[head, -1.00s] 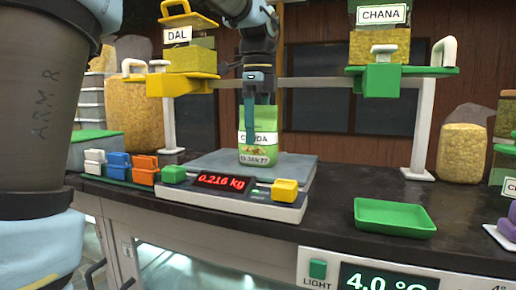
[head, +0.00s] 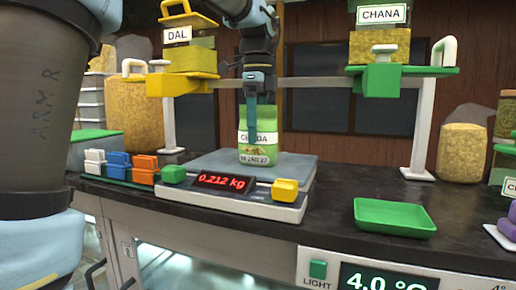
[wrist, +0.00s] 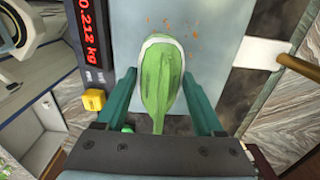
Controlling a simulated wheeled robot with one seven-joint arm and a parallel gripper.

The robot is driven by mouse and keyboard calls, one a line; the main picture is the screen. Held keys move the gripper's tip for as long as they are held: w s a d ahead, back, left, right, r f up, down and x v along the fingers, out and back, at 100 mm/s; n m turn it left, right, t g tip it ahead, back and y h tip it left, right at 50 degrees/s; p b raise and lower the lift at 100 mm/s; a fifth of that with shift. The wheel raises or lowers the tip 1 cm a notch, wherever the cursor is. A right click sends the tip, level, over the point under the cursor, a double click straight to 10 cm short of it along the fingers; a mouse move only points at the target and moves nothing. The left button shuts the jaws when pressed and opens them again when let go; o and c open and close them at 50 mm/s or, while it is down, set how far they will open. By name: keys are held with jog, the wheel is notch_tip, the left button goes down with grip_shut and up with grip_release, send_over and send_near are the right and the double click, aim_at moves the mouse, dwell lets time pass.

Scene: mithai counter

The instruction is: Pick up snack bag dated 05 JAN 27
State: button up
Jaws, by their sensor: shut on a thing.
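The green and white snack bag (head: 258,149) stands upright over the pan of the scale (head: 300,172). The first digits of its date are too blurred to read surely; the end looks like JAN 27. My gripper (head: 251,118) reaches down from above with its teal fingers at the bag's upper part. In the wrist view my gripper (wrist: 159,76) has one finger on each side of the bag (wrist: 162,82) and is shut on it. The bag seems to rest on the pan. The red display (head: 225,181) reads 0.212 kg.
A DAL container (head: 178,34) on a yellow platform is left of my gripper; a CHANA container (head: 381,14) on a green platform is right. A beam joins them behind the bag. A green tray (head: 394,218) lies right of the scale, with bare counter between.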

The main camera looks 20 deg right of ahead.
jog(key=shift+c, duration=1.4)
